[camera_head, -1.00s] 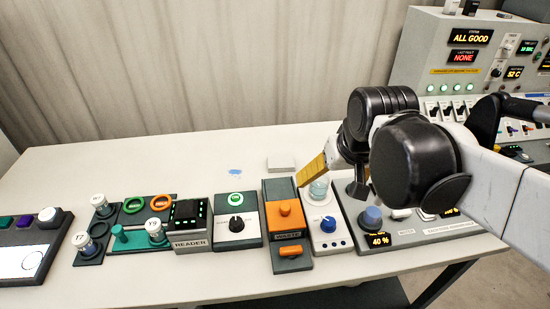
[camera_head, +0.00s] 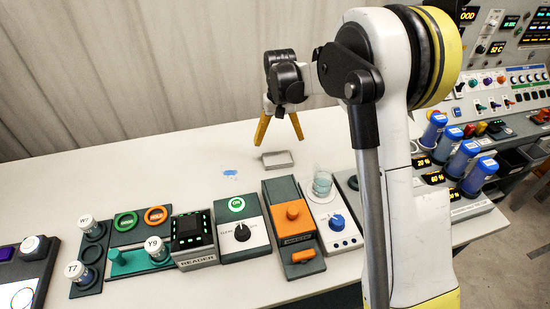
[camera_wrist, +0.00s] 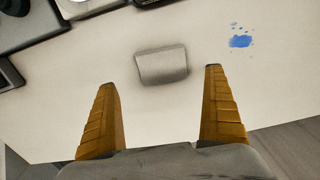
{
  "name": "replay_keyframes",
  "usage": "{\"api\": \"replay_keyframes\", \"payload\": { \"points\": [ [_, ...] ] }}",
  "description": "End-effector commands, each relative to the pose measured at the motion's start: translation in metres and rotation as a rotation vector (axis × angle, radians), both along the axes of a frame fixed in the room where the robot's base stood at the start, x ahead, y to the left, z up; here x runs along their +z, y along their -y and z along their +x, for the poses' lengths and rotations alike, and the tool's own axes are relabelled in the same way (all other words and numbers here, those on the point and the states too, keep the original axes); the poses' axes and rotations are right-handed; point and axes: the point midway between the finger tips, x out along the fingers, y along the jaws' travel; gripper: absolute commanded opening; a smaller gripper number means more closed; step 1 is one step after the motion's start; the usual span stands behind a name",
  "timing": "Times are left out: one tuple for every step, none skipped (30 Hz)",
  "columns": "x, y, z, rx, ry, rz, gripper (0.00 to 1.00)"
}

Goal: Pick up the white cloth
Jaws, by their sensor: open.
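The white cloth (camera_head: 277,159) is a small, pale, folded pad lying flat on the white table behind the row of devices. In the wrist view the cloth (camera_wrist: 162,65) lies ahead of the fingertips, roughly centred between them. My gripper (camera_head: 278,130) is open, its two yellow fingers pointing down above and just behind the cloth. The same gripper (camera_wrist: 160,78) shows in the wrist view with nothing between its fingers. The fingers look apart from the cloth; their exact height above the table is hard to tell.
A blue spill (camera_head: 230,172) lies left of the cloth. In front stand an orange waste unit (camera_head: 294,226), a green-button box (camera_head: 241,225), a reader (camera_head: 193,237) and a glass beaker (camera_head: 322,185). Blue-capped bottles (camera_head: 463,157) stand at right.

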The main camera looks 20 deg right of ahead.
Motion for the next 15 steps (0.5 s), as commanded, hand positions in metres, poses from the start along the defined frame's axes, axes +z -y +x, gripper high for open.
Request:
{"api": "replay_keyframes", "payload": {
  "points": [
    [-0.011, 0.000, 0.000, 0.000, 0.000, 0.000, 1.00],
    [-0.017, 0.000, 0.000, 0.000, 0.001, 0.000, 1.00],
    [-0.024, 0.000, 0.000, 0.000, 0.001, 0.000, 1.00],
    [-0.029, 0.000, 0.001, 0.000, 0.001, 0.000, 1.00],
    [-0.033, 0.000, 0.001, 0.000, 0.001, 0.000, 1.00],
    [-0.037, 0.000, 0.000, 0.000, 0.001, 0.000, 1.00],
    [-0.040, 0.000, 0.000, 0.000, 0.001, 0.000, 1.00],
    [-0.042, 0.000, 0.001, 0.000, 0.001, 0.000, 1.00],
    [-0.044, -0.001, 0.001, 0.000, 0.001, 0.000, 1.00],
    [-0.046, -0.001, 0.001, 0.000, 0.002, 0.000, 1.00],
    [-0.049, -0.001, 0.002, 0.001, 0.002, 0.000, 1.00],
    [-0.055, -0.002, 0.003, 0.001, 0.002, 0.000, 1.00],
    [-0.060, -0.002, 0.004, 0.001, 0.002, 0.000, 1.00],
    [-0.065, -0.002, 0.004, 0.001, 0.002, 0.000, 1.00],
    [-0.072, -0.003, 0.006, 0.001, 0.002, 0.000, 1.00]
  ]
}}
